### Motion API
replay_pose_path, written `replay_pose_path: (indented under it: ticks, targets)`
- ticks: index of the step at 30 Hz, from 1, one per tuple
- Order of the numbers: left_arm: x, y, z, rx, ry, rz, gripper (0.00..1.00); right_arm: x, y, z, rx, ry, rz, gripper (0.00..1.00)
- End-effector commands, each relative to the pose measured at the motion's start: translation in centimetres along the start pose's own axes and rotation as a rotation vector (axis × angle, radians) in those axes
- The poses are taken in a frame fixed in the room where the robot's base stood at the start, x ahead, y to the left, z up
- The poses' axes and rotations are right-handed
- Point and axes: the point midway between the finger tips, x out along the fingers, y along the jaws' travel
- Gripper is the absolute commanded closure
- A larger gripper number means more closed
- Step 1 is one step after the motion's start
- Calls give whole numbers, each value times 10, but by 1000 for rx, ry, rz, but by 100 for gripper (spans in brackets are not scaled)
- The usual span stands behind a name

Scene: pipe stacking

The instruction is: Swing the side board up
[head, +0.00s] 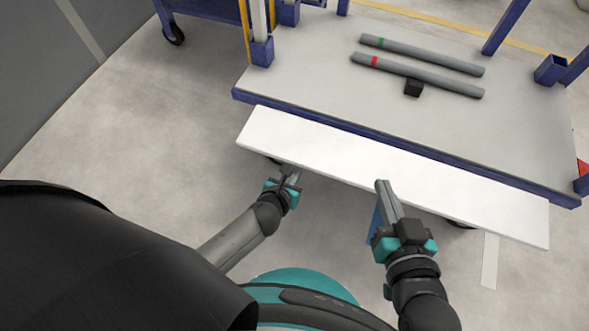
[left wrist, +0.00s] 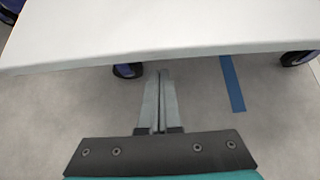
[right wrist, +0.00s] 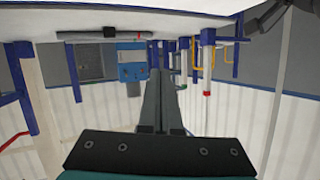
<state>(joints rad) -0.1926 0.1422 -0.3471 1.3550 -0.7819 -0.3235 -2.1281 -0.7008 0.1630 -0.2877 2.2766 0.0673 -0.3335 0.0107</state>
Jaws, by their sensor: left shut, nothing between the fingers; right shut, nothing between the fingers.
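The side board (head: 390,175) is a long white panel along the near side of the cart in the head view. It sticks out from the cart's blue edge towards me, its face showing from above. It also shows across the top of the left wrist view (left wrist: 150,28). My left gripper (head: 292,174) is shut and empty by the board's near edge, left of its middle. In the left wrist view its fingertips (left wrist: 162,74) lie just short of that edge. My right gripper (head: 382,184) is shut and empty, its tips at the near edge further right. I cannot tell whether either touches the board.
The cart's grey deck (head: 300,75) carries two grey pipes, one with a green band (head: 430,56) and one with a red band (head: 430,76), and a small black block (head: 413,88). Blue posts rise at its corners. Castors (left wrist: 127,70) stand below. Floor at left is clear.

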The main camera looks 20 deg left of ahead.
Motion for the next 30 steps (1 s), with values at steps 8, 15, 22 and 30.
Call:
replay_pose_path:
  ticks: [8, 15, 22, 30]
  targets:
    - [-13, 0, 16, 0, 0, -1, 100, -1, 9, 4, -17, -100, 25, 100]
    - [-16, 0, 19, 1, 2, -1, 100, -2, 12, 6, -20, -123, 30, 100]
    - [-16, 0, 18, 1, 2, -1, 100, -2, 12, 6, -20, -123, 30, 100]
    - [-17, 0, 19, 1, 7, -1, 100, -4, 16, 6, -25, -163, 42, 100]
